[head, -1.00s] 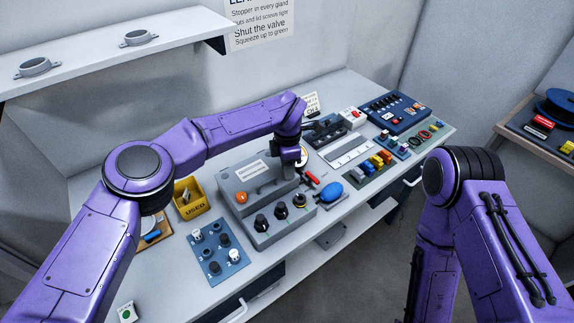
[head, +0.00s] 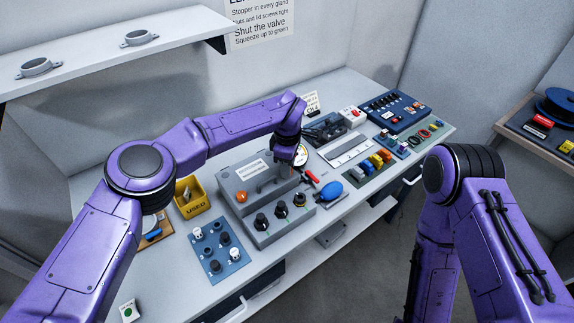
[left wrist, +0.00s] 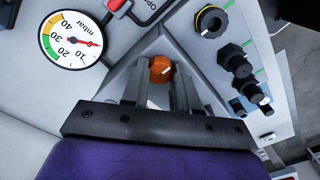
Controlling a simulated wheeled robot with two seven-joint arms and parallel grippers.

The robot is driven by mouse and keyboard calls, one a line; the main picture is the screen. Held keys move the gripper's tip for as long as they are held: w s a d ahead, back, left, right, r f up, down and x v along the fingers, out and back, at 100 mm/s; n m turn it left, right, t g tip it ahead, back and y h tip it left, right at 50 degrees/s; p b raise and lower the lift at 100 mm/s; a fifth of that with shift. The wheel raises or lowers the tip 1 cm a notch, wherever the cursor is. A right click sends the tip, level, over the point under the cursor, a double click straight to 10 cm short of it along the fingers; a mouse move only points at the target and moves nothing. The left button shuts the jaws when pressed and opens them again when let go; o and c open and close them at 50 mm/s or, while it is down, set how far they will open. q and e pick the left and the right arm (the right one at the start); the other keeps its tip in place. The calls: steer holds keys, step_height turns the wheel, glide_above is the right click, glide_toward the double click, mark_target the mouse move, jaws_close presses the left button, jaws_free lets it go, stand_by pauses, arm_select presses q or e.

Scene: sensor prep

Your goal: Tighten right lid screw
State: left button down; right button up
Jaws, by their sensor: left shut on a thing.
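The grey box (head: 228,178) stands mid-bench, with an orange lid screw (head: 241,197) at the left of its lid. The right lid screw (left wrist: 161,68) is an orange head with a white mark in the left wrist view; my arm hides it in the head view. My left gripper (left wrist: 160,78) is shut on this screw, one finger on each side. In the head view my left gripper (head: 286,160) is above the lid's right end, its fingertips hard to make out. My right gripper is out of view; only its arm shows.
A pressure gauge (left wrist: 70,40) and red valve handle (head: 312,177) sit close to the left gripper. Black gland nuts (head: 261,220) line the box front. A blue bulb (head: 331,192), yellow bin (head: 190,208) and blue plug board (head: 228,262) are nearby.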

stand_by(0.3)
arm_select(q)
steer(key=c, duration=0.9)
jaws_free()
steer(key=shift+o, duration=0.2)
step_height(320, 180, up, 11)
steer(key=b, duration=0.2)
steer(key=shift+f, duration=0.2)
steer(key=shift+s, duration=0.1)
